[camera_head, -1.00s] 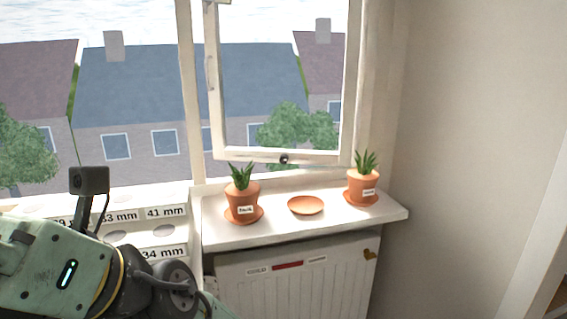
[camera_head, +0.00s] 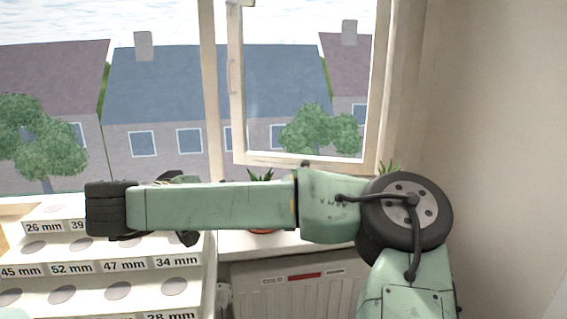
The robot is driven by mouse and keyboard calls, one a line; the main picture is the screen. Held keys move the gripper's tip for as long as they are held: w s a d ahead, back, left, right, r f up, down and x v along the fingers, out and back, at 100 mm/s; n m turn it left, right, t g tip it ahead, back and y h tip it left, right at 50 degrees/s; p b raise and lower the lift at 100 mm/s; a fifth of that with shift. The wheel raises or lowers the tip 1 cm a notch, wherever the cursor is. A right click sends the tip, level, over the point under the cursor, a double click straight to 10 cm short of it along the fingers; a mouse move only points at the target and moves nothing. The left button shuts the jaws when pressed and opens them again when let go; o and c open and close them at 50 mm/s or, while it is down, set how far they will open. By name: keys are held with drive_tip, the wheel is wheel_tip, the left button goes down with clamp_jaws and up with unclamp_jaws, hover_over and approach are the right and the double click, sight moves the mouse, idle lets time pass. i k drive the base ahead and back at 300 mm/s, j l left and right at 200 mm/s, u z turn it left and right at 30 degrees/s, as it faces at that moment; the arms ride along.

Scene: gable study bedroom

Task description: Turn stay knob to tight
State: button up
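The casement window (camera_head: 300,160) stands open, swung inward above the sill. The stay knob sits at its bottom rail. Only a small dark bit at the rail (camera_head: 305,164), probably the knob's top, shows above my arm, so its setting cannot be read. My arm lies across the picture in front of the sill. Dark parts show above and below its left half, near the stepped rack. They may belong to my gripper, but its fingers cannot be made out.
A stepped white rack (camera_head: 130,265) with millimetre labels and round holes stands at the left. A potted plant (camera_head: 262,176) and another (camera_head: 388,168) on the sill (camera_head: 235,243) are mostly hidden by my arm. A radiator (camera_head: 300,297) is below. The right wall is bare.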

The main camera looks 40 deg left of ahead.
sight(306, 164)
drive_tip(key=i+j, duration=0.2)
drive_tip(key=i, duration=0.25)
drive_tip(key=i+j, duration=0.2)
drive_tip(key=i, duration=0.2)
drive_tip(key=i+j, duration=0.2)
drive_tip(key=i, duration=0.25)
